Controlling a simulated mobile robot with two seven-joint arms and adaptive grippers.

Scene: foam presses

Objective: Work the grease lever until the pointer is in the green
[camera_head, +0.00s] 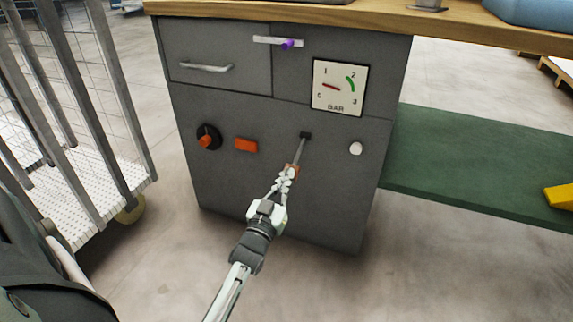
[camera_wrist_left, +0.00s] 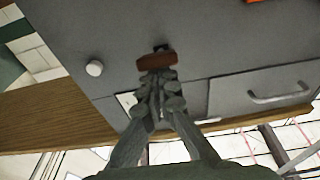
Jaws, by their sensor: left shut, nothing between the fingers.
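The grease lever (camera_head: 300,150) is a thin rod that hangs down from a black pivot on the grey cabinet front, with an orange-brown handle at its lower end. In the left wrist view the handle (camera_wrist_left: 157,61) lies crosswise just beyond the fingertips. My left gripper (camera_head: 287,177) is shut, with its tips at or against the handle and nothing between them; exact contact is hard to tell. The gauge (camera_head: 338,100), marked BAR, has a green arc at its upper right. Its red pointer (camera_head: 331,86) points left, away from the green. My right gripper is out of view.
A black-and-red knob (camera_head: 208,137), an orange button (camera_head: 246,145) and a white knob (camera_head: 356,148) sit on the cabinet front. A wire cart (camera_head: 100,190) stands left. A green shelf (camera_head: 470,160) is right.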

